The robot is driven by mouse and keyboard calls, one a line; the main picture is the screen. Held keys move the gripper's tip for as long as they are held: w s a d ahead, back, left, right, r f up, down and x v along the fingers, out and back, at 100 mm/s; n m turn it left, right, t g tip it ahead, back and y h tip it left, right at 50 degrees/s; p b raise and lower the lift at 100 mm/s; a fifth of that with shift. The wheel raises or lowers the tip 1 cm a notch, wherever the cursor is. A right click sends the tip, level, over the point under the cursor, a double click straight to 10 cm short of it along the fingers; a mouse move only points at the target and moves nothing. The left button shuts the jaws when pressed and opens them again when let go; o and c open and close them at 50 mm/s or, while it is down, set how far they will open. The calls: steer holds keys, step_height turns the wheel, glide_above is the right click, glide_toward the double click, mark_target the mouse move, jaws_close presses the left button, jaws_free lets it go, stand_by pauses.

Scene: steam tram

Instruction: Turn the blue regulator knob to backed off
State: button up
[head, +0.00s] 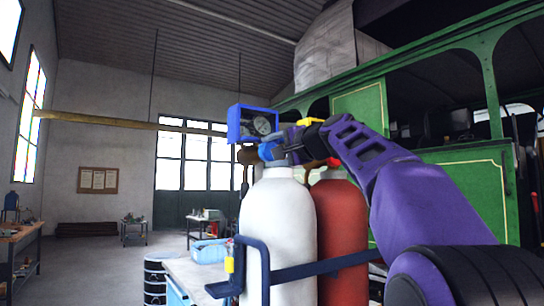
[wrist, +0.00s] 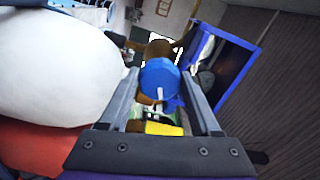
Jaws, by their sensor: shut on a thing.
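The blue regulator knob (wrist: 160,76) sits between the two grey fingers of my gripper (wrist: 159,88) in the wrist view. The gripper is shut on it, and a short white pointer mark shows on its face. In the head view the knob (head: 268,151) is at the top of the white gas cylinder (head: 277,210), with my gripper (head: 284,146) reaching in from the right. A blue box with round gauges (head: 262,125) stands just above the knob. The knob's scale or stop marks cannot be made out.
A red cylinder (head: 341,235) stands beside the white one, behind a dark blue rail (head: 310,270). The green tram (head: 470,190) is close on the right. A workbench (head: 20,250) is at far left, with open floor between.

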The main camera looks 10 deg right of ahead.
steer(key=shift+n+b, duration=0.35)
steer(key=shift+n, duration=0.95)
steer(key=o, duration=1.4)
steer(key=shift+c, duration=0.2)
